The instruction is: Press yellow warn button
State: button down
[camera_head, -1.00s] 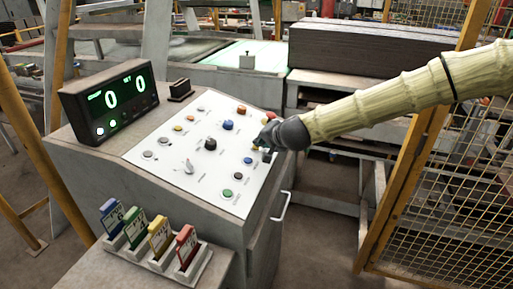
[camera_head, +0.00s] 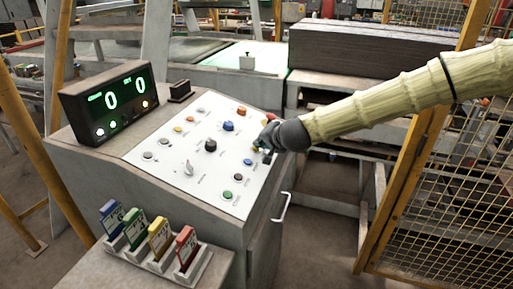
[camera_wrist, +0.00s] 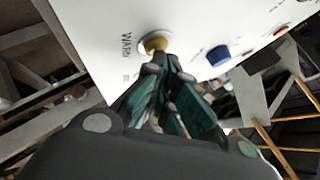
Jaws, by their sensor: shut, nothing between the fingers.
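The yellow warn button (camera_wrist: 155,43) is in a pale round collar on the white panel, with the label "WARN" beside it in the wrist view. In the head view it is a small yellow spot (camera_head: 256,149) largely hidden by my gripper (camera_head: 264,145). In the wrist view, my gripper (camera_wrist: 158,70) is shut and empty, with its fingertips right at the button's near side. They appear to touch it, but I cannot tell how far it is pressed.
The sloped control panel (camera_head: 165,155) carries several other buttons and knobs, including a blue button (camera_wrist: 218,55) near my fingers. A card rack (camera_head: 160,262) stands in front. A yellow mesh fence (camera_head: 450,190) is at right.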

jog(key=shift+s+d+r+p, duration=0.1)
jog(key=shift+r+p, duration=0.2)
jog(key=shift+r, duration=0.25)
jog(key=shift+s+d+r+p, duration=0.1)
jog(key=shift+d+r+p, duration=0.15)
jog(key=shift+r+p, duration=0.45)
jog(key=shift+s+d+r+p, duration=0.1)
jog(key=shift+d+r+p, duration=0.1)
jog(key=shift+r+p, duration=0.5)
jog(key=shift+d+r+p, duration=0.25)
jog(key=shift+r+p, duration=0.15)
jog(key=shift+r, duration=0.6)
